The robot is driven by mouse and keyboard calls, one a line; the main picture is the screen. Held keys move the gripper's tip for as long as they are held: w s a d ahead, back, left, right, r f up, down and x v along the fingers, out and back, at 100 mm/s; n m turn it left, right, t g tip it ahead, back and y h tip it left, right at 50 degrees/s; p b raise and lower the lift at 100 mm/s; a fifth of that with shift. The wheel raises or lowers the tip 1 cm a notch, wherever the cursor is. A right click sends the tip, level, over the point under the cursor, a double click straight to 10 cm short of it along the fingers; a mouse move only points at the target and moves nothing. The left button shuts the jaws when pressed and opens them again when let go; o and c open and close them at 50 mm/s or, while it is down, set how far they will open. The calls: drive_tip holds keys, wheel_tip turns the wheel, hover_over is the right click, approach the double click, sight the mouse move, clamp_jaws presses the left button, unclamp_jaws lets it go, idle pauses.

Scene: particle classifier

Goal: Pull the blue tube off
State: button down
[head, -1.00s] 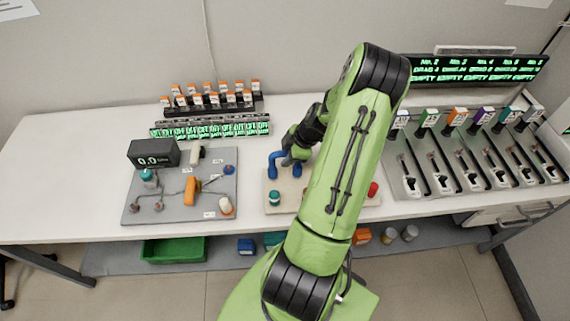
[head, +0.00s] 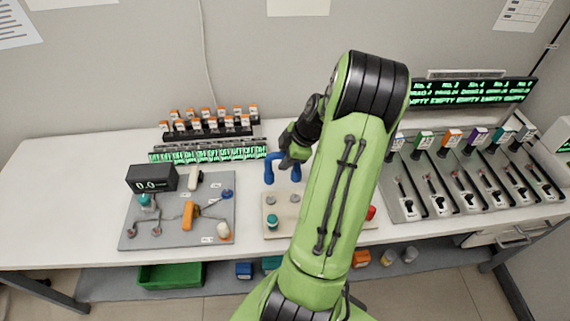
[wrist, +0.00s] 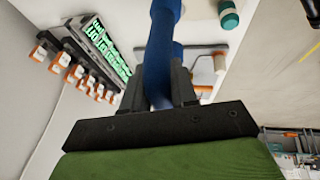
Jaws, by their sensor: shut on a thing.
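The blue tube (head: 269,169) is a bent, arch-shaped piece. My gripper (head: 287,160) is shut on it and holds it above the beige board (head: 270,230). Two grey round fittings show on the board below the tube, apart from it. In the wrist view the blue tube (wrist: 160,55) runs up between the two dark fingers of my gripper (wrist: 160,88). My arm hides part of the board and the tube's right side in the head view.
A teal knob (head: 272,221) and a red part (head: 370,212) are on the board. A grey panel (head: 165,235) with a display stands left. Vial racks (head: 208,125) stand behind. A row of dispensers (head: 470,175) stands right. The table's left end is clear.

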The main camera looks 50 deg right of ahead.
drive_tip(key=shift+r, duration=0.1)
drive_tip(key=shift+r+p, duration=1.5)
drive_tip(key=shift+r, duration=0.75)
wheel_tip(320, 180, up, 3)
drive_tip(key=shift+r+p, duration=0.1)
drive_tip(key=shift+p, duration=1.05)
